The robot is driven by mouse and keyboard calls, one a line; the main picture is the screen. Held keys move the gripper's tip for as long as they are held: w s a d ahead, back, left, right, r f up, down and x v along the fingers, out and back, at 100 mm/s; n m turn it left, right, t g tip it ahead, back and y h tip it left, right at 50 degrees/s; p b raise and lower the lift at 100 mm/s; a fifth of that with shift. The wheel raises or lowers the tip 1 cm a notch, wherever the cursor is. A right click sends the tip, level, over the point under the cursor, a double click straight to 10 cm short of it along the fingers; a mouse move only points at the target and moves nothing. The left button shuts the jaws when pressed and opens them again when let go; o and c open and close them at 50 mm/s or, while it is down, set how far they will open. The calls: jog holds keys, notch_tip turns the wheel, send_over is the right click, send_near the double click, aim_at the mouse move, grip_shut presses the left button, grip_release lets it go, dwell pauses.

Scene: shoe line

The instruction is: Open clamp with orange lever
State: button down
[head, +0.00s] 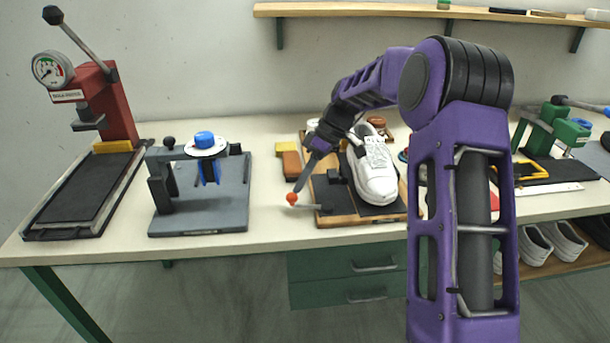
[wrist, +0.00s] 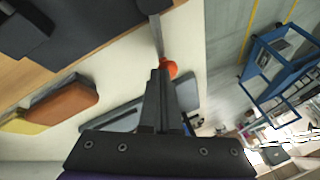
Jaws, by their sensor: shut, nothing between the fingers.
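The clamp lever (head: 304,206) is a grey bar with an orange ball knob (head: 292,198) on its end. It sticks out to the left from the front of a wooden-edged board (head: 350,221) with a dark top. A white shoe (head: 374,172) stands on that board. My gripper (head: 297,186) points down with shut, empty fingers, their tips at the knob. In the wrist view the fingertips (wrist: 160,74) overlap the orange knob (wrist: 170,68) and partly hide it. I cannot tell whether they touch. The lever (wrist: 156,35) runs away from the knob there.
A grey fixture with a blue knob (head: 204,139) stands to the left, and a red press (head: 108,105) with a gauge is farther left. Yellow and brown blocks (head: 291,165) lie beside the board. A green press (head: 553,130) is at right. Bare table lies around the knob.

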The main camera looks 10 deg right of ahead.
jog(key=shift+s+a+n+g+p, duration=0.25)
jog(key=shift+s+n+g, duration=0.2)
jog(key=shift+n, duration=0.45)
jog(key=shift+r, duration=0.1)
